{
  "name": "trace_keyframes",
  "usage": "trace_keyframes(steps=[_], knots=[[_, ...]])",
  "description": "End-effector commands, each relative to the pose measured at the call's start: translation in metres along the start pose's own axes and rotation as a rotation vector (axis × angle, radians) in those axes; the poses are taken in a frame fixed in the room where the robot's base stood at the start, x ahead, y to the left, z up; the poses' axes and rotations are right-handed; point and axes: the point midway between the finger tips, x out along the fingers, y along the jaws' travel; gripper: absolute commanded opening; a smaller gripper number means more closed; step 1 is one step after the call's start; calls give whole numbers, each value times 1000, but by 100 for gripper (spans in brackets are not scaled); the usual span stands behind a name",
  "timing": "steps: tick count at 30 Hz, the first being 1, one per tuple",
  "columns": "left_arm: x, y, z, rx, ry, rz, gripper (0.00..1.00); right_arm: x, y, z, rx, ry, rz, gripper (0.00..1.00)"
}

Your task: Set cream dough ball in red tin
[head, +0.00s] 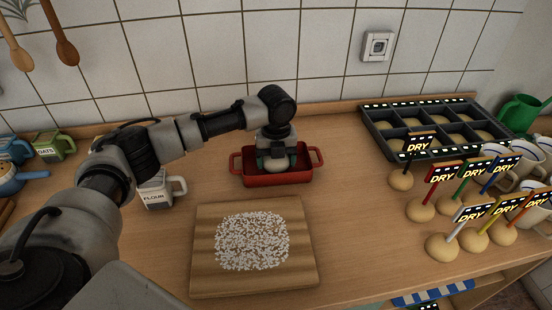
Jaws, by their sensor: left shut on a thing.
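The red tin (277,178) stands on the wooden counter behind the cutting board, a handle at each end. My left gripper (277,163) points down into the tin from above. It is shut on the cream dough ball (276,168), of which a small pale part shows between the fingers. The fingers hide most of the ball, and I cannot tell whether it touches the tin floor. My right gripper is not in view.
A board with white flakes (202,278) lies in front of the tin. A dark compartment tray (385,150) with dough balls is at the back right. Several dough balls with DRY signs (441,246) stand at the right. A FLOUR mug (156,196) is left of the tin.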

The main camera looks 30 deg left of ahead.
Motion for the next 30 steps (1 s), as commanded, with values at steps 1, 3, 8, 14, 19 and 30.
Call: trace_keyframes(steps=[1,3,8,14,19,30], knots=[[2,0,0,0,-1,-1,46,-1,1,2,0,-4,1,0],[3,0,0,0,-2,-2,46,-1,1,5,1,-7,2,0],[3,0,0,0,-1,-2,46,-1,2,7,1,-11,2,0],[7,0,0,0,0,-1,83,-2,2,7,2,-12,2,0],[7,0,0,0,0,-1,100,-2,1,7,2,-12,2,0],[-14,-1,0,1,-2,-3,100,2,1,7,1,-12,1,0]])
